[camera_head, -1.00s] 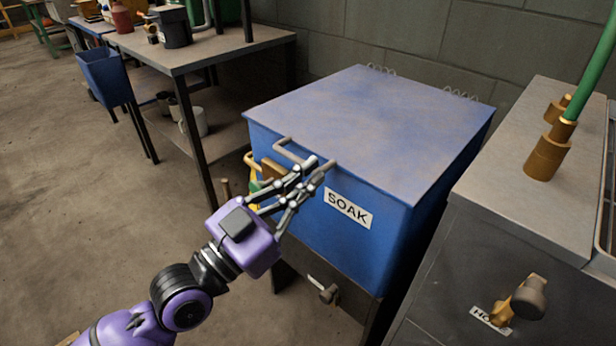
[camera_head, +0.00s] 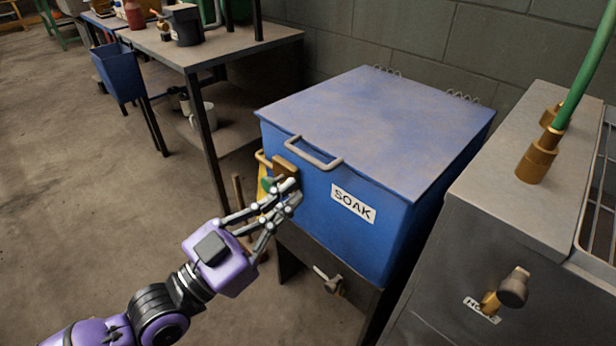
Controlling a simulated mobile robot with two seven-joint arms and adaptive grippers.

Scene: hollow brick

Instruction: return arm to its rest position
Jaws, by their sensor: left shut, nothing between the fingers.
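My left gripper (camera_head: 292,190) is shut and empty, at the end of my purple arm coming in from the lower left. Its fingertips show in front of the left front part of the blue box (camera_head: 385,230) marked SOAK. Whether they touch the box I cannot tell. The box's lid (camera_head: 385,125) is down. Its grey handle (camera_head: 313,155) at the front edge shows clear of my fingers. My right gripper is not in view.
A grey cabinet (camera_head: 420,290) with a knob (camera_head: 513,287) and a green hose (camera_head: 588,75) stands at the right. A metal table (camera_head: 240,47) and a blue bin (camera_head: 118,72) stand at the back left. The floor at the left (camera_head: 70,200) is clear.

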